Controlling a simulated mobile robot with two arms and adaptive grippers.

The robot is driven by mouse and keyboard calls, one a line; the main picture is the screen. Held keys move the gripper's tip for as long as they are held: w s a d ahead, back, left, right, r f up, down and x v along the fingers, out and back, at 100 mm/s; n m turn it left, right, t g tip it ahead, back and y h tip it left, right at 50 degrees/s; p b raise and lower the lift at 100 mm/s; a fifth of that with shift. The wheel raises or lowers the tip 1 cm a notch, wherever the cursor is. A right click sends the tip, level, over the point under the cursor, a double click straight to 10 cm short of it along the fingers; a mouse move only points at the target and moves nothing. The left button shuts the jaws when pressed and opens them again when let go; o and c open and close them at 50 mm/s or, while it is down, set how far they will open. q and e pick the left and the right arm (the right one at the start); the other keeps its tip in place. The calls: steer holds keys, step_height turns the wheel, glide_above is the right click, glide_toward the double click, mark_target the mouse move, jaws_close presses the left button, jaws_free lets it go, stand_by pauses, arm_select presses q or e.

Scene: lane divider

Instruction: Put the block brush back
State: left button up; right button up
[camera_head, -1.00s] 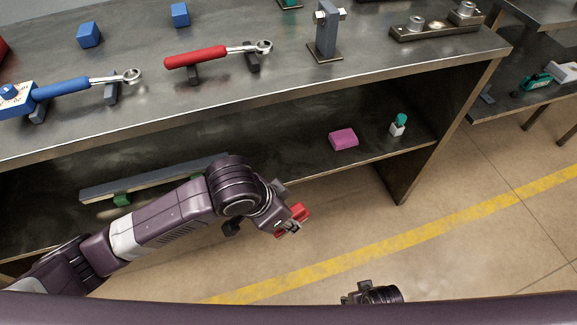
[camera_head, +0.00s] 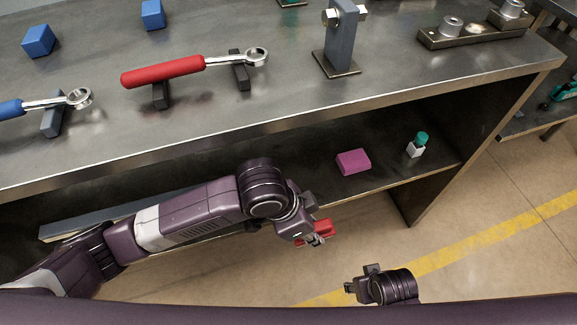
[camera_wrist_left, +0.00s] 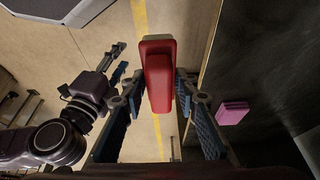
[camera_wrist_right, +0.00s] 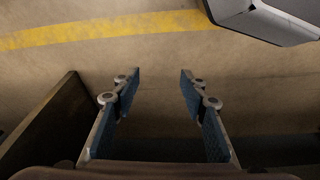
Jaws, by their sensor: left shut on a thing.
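The block brush, a red two-layered block, shows in the head view (camera_head: 324,228) in front of the bench's lower shelf. In the left wrist view the brush (camera_wrist_left: 158,82) stands between the fingers. My left gripper (camera_head: 312,236) is shut on it and holds it in the air above the floor. Its underside is hidden. My right gripper (camera_wrist_right: 160,85) is open and empty over the floor. In the head view the right gripper (camera_head: 362,282) shows only in part, low in the frame.
A pink block (camera_head: 353,161) and a small white bottle with a teal cap (camera_head: 416,146) sit on the lower shelf. The bench top (camera_head: 205,120) above holds a red-handled wrench (camera_head: 165,71), a grey post (camera_head: 341,38) and blue cubes. Open floor with a yellow line lies right.

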arm_select(q)
steer(key=w+a, duration=0.1)
steer(key=w, duration=0.2)
steer(key=w+a+b, duration=0.1)
steer(key=w, duration=0.3)
steer(key=w+a+b, duration=0.1)
steer(key=w, duration=0.3)
steer(key=shift+a, duration=0.25)
steer(key=w, duration=0.2)
steer(key=w+a+b, duration=0.1)
steer(key=w, duration=0.1)
steer(key=w+a, duration=0.1)
steer(key=w, duration=0.1)
steer(key=shift+w, duration=0.15)
step_height(320, 180, down, 3)
steer(key=shift+r+b, duration=0.15)
steer(key=shift+b, duration=0.65)
steer(key=shift+f, duration=0.35)
arm_select(e)
steer(key=w+v, duration=0.3)
steer(key=v, duration=0.9)
steer(key=shift+s+r+t, duration=0.4)
steer(key=shift+r, duration=0.05)
steer(key=shift+d+r, duration=0.1)
arm_select(q)
steer(key=o, duration=1.1)
steer(key=shift+f, duration=0.1)
